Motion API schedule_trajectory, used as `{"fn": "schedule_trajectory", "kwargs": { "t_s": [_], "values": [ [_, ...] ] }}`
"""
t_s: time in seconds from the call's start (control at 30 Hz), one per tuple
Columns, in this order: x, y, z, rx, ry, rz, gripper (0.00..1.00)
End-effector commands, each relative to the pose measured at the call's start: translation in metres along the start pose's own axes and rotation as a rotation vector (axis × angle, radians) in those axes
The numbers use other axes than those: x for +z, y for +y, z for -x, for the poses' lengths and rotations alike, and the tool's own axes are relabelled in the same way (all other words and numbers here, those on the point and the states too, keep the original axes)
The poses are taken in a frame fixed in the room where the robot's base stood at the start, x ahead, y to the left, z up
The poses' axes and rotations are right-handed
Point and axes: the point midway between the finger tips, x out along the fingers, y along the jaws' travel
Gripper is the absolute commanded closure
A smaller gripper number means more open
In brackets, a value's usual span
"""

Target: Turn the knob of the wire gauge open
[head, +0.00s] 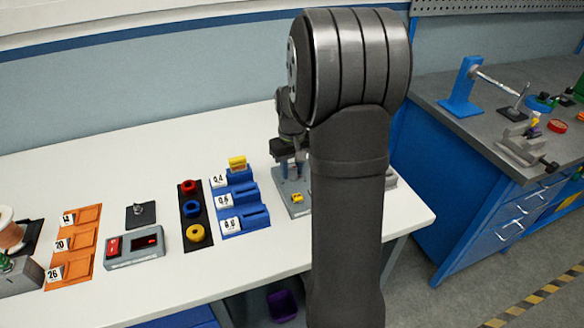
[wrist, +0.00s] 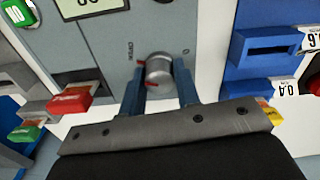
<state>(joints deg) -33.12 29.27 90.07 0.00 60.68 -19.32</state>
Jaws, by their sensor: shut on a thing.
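In the wrist view the wire gauge (wrist: 108,42) is a grey panel with a round silver knob (wrist: 157,68). Red marks show on the knob, one at its left side. The word OPEN is printed to the knob's upper left and a 0 to its upper right. The two blue-grey fingers of my gripper (wrist: 159,82) stand on either side of the knob, shut on it. In the head view my arm hides much of the gauge (head: 296,207), and my gripper (head: 290,172) is small above it.
Blue slotted blocks (head: 241,206) with number tags stand left of the gauge, a yellow piece (head: 237,162) on the back one. In the wrist view red (wrist: 70,101) and green (wrist: 25,132) pieces lie at left. A control box (head: 134,247) and orange tray (head: 75,245) are further left.

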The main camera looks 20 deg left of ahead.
Motion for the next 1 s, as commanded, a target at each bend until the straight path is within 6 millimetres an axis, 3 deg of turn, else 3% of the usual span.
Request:
{"fn": "schedule_trajectory", "kwargs": {
  "t_s": [0.7,0.73,0.8,1.0],
  "values": [
    [-0.0005,0.0,0.0011,0.001,0.002,0.074,0.94],
    [-0.0006,0.0,0.001,0.001,0.002,0.074,0.65],
    [-0.0005,0.0,0.0009,0.001,0.002,0.074,0.51],
    [-0.0003,-0.0001,0.0005,0.0,0.001,0.073,0.49]
  ]
}}
